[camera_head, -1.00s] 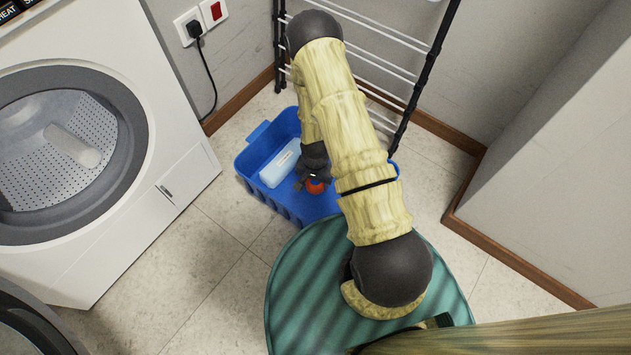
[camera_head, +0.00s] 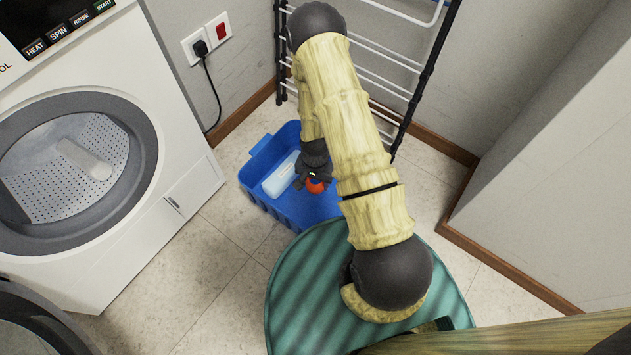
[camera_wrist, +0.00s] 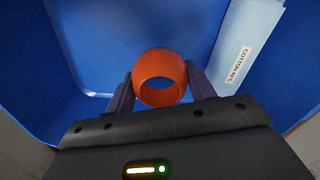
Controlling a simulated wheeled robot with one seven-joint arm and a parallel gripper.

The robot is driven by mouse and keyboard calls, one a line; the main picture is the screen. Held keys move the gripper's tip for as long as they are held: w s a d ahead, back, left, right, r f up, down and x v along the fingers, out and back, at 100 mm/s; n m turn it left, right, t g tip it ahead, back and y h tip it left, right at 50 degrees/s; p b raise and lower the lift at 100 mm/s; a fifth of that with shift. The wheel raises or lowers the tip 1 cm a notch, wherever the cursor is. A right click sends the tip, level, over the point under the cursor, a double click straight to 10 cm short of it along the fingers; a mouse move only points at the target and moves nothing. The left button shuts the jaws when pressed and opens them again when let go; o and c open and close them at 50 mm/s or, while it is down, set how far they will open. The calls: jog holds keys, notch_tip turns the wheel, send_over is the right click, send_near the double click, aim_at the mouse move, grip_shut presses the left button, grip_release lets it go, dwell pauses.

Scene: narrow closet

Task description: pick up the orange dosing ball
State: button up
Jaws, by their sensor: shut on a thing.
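The orange dosing ball (camera_head: 316,186) is a hollow ball with a round opening, seen facing the camera in the wrist view (camera_wrist: 160,62). My gripper (camera_head: 313,178) is shut on it, with one dark finger on each side in the wrist view (camera_wrist: 160,84). The ball is in or just above the blue basket (camera_head: 262,203); its exact height over the basket floor is hard to tell. Part of the basket is hidden behind my arm.
A washing machine (camera_head: 180,140) stands at left. A black-and-white drying rack (camera_head: 425,85) stands behind the basket. A grey-white block (camera_head: 550,170) bounds the right.

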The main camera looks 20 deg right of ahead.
jog(key=shift+r+p, duration=0.4)
jog(key=shift+r, duration=0.45)
dwell(0.7)
jog(key=w+r+n+p, duration=0.3)
jog(key=r+p, duration=0.5)
jog(key=r, duration=0.9)
jog(key=w+r+n+p, duration=0.4)
jog(key=r+p, duration=0.4)
jog(key=r, duration=0.9)
jog(key=shift+w+p, duration=0.3)
jog(key=shift+w, duration=0.5)
